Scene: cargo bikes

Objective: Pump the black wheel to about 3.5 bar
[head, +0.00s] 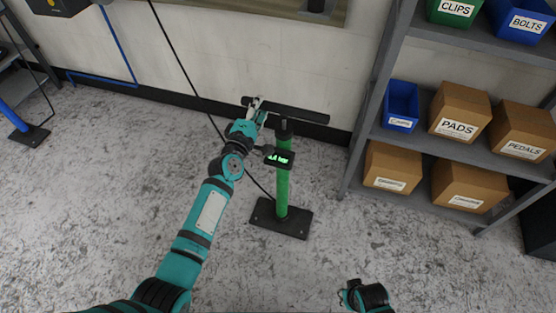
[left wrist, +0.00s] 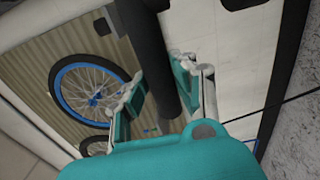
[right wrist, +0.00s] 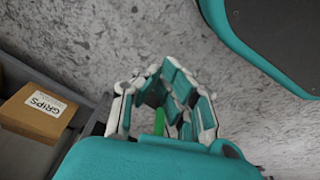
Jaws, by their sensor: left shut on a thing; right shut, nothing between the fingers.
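The green floor pump (head: 282,180) stands upright on its black foot (head: 281,218). Its black T-handle (head: 300,114) is low, just above the barrel top. A small display (head: 279,157) beside the barrel shows green characters ending in "bar"; I cannot read the number. My left gripper (head: 255,106) is shut on the left end of the handle, which also shows between its fingers in the left wrist view (left wrist: 150,60). My right gripper (head: 349,292) is shut and empty above the floor, apart from the pump; its fingers fill the right wrist view (right wrist: 165,95).
A grey shelf (head: 365,110) with boxes and bins stands right of the pump. A black hose (head: 180,60) runs up from the pump past the wall. A blue-rimmed wheel (left wrist: 88,92) shows in the left wrist view. A blue pump (head: 22,127) stands far left.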

